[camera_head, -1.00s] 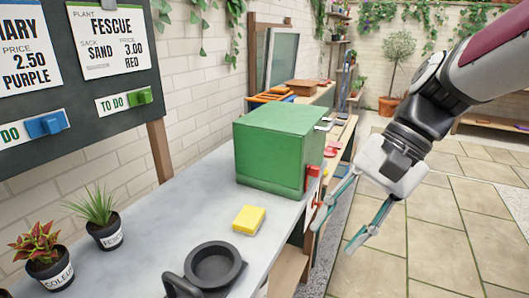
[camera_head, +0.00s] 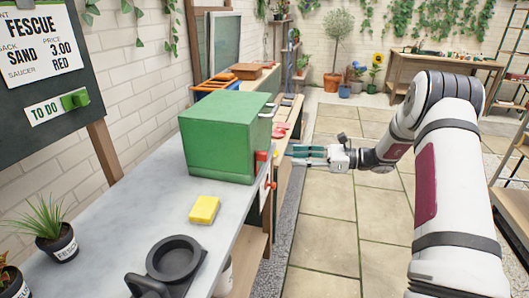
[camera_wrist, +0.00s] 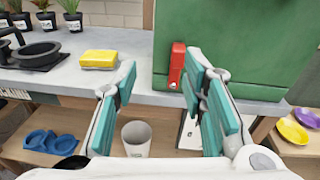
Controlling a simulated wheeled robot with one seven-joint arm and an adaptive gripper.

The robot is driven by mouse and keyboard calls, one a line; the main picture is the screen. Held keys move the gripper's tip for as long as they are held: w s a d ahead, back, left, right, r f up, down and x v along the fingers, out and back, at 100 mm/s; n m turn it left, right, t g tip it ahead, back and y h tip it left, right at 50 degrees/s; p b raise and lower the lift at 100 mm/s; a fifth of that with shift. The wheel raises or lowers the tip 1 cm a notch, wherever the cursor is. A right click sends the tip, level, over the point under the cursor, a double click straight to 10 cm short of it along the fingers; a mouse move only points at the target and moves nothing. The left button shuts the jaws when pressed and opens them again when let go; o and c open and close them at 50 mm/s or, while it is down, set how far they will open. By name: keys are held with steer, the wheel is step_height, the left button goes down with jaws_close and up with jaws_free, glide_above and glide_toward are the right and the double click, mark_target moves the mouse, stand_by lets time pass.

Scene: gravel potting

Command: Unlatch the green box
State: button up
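The green box (camera_head: 215,140) stands closed on the grey counter. Its red latch (camera_head: 262,156) sits on the side facing my gripper. My gripper (camera_head: 292,155) is to the right of the box, level with the latch and pointing at it, with a gap between. In the wrist view the teal-padded fingers (camera_wrist: 162,72) are spread apart with nothing held. There the red latch (camera_wrist: 178,66) shows upright on the green face (camera_wrist: 245,45), beyond the fingertips and nearer the right finger.
A yellow sponge (camera_head: 204,209) and a dark round stand (camera_head: 174,258) lie on the counter in front of the box. Potted plants (camera_head: 58,240) stand at the left. Lower shelves hold a white cup (camera_wrist: 136,136) and blue dishes (camera_wrist: 48,142).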

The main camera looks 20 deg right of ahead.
mark_target(264, 152)
steer(key=shift+m+t, duration=0.7)
steer(key=shift+m, duration=0.1)
steer(key=x, duration=0.4)
steer(key=w+f+x, duration=0.1)
steer(key=x, duration=0.3)
steer(key=d+f+x, duration=0.1)
steer(key=x, duration=0.3)
steer(key=shift+w, duration=0.4)
steer(key=shift+r, duration=0.1)
jaws_close()
